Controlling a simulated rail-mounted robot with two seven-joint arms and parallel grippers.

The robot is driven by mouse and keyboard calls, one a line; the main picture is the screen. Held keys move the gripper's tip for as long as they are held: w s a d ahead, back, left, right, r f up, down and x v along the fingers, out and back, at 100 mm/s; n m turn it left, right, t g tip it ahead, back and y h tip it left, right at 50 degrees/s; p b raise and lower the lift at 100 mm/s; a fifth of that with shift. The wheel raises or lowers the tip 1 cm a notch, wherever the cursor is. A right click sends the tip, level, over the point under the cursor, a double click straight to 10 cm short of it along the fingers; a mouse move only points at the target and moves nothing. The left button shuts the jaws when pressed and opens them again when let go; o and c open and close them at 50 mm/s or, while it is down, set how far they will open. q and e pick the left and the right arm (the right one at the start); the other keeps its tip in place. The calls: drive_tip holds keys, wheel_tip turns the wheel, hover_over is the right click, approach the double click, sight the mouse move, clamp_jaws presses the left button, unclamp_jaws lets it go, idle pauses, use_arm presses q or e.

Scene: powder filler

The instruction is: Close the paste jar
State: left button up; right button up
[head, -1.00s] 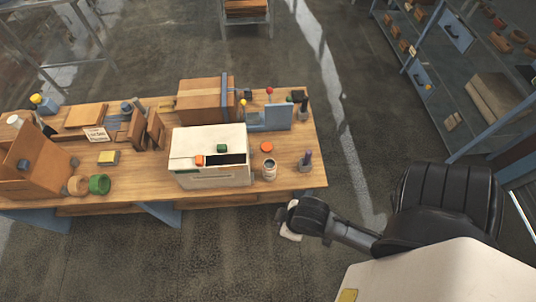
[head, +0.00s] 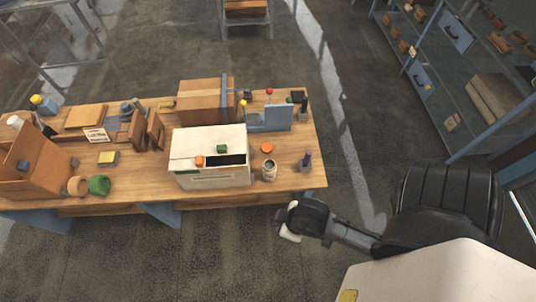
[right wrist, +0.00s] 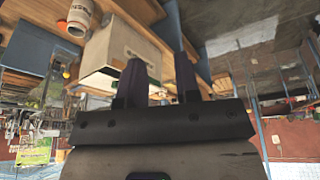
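The paste jar (head: 269,172) stands upright near the front right of the workbench, just right of the white box; its top appears open. An orange-red disc, apparently its lid (head: 267,148), lies flat on the bench behind the jar. The jar also shows at the upper left of the right wrist view (right wrist: 80,15). My right gripper (head: 288,236) is in front of the bench edge, apart from the jar. In the right wrist view its two dark fingers (right wrist: 161,78) stand apart with nothing between them. My left gripper is not in view.
A white box (head: 210,178) with green and orange pieces on top stands left of the jar. A holder with a purple-topped item (head: 306,163) stands right of it. A blue-grey stand (head: 270,118) is behind. Open floor lies before the bench.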

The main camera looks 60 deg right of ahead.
drive_tip(key=o, duration=1.1)
drive_tip(key=shift+d, duration=0.15)
